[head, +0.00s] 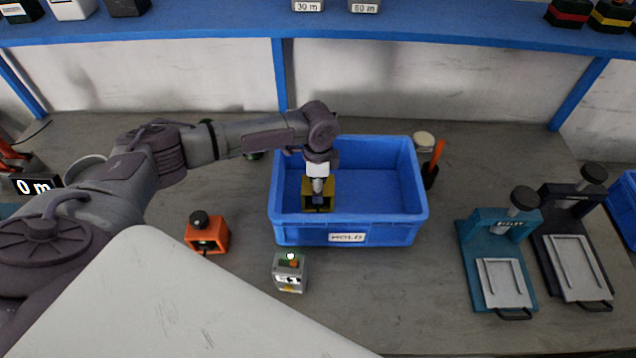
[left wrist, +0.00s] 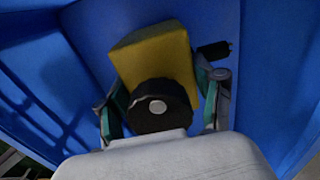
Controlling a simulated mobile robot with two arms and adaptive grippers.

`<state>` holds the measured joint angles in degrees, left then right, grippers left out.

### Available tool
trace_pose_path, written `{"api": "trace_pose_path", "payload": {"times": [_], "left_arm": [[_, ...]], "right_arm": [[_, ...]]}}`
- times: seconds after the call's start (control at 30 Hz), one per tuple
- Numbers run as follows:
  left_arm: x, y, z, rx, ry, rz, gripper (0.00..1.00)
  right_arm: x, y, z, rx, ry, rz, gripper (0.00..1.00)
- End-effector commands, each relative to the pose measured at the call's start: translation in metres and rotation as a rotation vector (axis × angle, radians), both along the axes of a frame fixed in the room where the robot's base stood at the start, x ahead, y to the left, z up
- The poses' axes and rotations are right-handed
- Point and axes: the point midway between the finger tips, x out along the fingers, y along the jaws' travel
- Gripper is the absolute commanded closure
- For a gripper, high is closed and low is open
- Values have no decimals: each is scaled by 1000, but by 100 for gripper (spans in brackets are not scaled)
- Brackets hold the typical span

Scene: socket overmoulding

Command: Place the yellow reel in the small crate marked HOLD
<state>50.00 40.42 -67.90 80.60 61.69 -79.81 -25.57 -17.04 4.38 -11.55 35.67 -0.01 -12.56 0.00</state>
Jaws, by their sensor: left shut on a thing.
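The yellow reel (head: 318,194) is a boxy yellow body inside the blue crate marked HOLD (head: 347,238), towards its left side. In the left wrist view the yellow reel (left wrist: 155,58) shows with a round black knob on it. My left gripper (head: 318,183) reaches down into the crate and is shut on the reel; its fingers (left wrist: 165,100) sit on both sides of it in the left wrist view. I cannot tell whether the reel touches the crate floor. The right part of the crate is empty. My right gripper is not in view.
An orange box (head: 207,236) and a small grey device (head: 290,272) stand in front and left of the crate. An orange-handled tool (head: 434,165) is just right of it. Teal (head: 497,262) and dark (head: 575,245) presses stand at the right. A blue shelf (head: 440,28) runs along the back.

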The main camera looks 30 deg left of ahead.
Motion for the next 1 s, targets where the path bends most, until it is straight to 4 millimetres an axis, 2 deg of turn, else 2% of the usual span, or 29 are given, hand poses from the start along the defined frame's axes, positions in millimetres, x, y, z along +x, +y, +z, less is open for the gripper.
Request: {"api": "trace_pose_path", "payload": {"times": [0.17,0.2,0.3,0.73,0.87,1.0], "left_arm": [[0,0,-2,0,0,1,86],[0,0,-2,0,0,1,26],[0,0,-2,0,0,1,9],[1,0,4,-1,-2,1,8],[1,1,23,-2,-3,2,8],[1,0,54,-1,-5,0,8]], "right_arm": [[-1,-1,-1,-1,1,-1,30],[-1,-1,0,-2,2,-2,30],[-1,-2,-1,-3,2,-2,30],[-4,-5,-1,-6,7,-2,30],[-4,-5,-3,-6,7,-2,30],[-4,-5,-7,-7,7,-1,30]]}}
